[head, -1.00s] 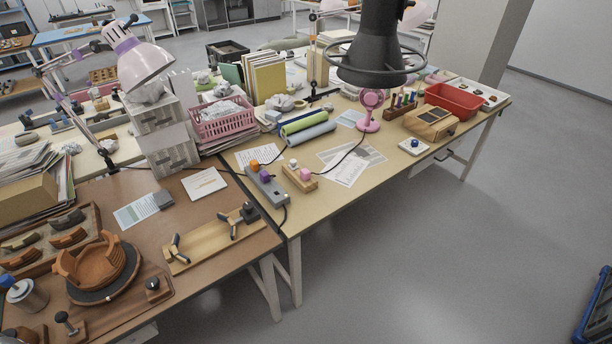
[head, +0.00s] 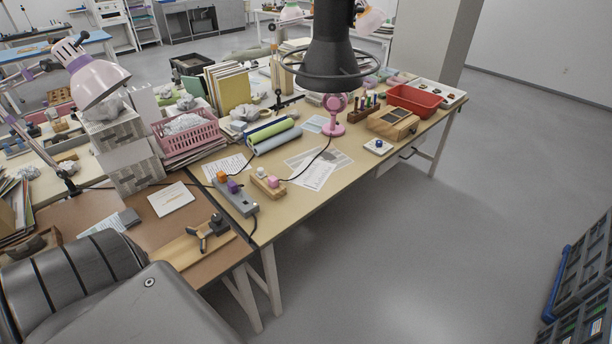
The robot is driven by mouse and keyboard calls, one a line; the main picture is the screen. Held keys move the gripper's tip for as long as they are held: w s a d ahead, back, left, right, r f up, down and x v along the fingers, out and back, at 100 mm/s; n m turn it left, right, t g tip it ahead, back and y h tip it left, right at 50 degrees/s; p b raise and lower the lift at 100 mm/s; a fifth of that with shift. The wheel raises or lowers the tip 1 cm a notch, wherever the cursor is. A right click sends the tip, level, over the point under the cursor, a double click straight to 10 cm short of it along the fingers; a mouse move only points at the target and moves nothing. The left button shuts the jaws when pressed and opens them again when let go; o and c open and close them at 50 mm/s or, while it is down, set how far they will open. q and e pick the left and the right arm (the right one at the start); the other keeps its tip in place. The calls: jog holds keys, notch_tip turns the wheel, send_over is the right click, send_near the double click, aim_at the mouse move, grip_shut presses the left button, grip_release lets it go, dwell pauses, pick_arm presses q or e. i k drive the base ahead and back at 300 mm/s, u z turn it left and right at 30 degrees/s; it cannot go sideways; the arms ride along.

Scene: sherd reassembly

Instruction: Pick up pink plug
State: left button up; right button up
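The pink plug (head: 272,181) stands on the right part of a small wooden block (head: 267,188) on the tan table. A white plug (head: 260,172) stands beside it on the same block. Just left of the block lies a grey power strip (head: 243,205) with an orange plug (head: 221,176) and a purple plug (head: 233,187) on it. A large grey link of my own arm fills the lower left of the head view. Neither of my grippers is in view.
A pink fan (head: 334,112) stands behind the block, with a black cable running toward the block. Paper sheets (head: 316,172) lie to its right. A wooden stand (head: 190,247) is in front left. The table's front edge is close, with open floor beyond.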

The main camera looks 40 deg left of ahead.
aim_at(273, 181)
jog(key=i, duration=2.95)
jog(key=u, duration=2.7)
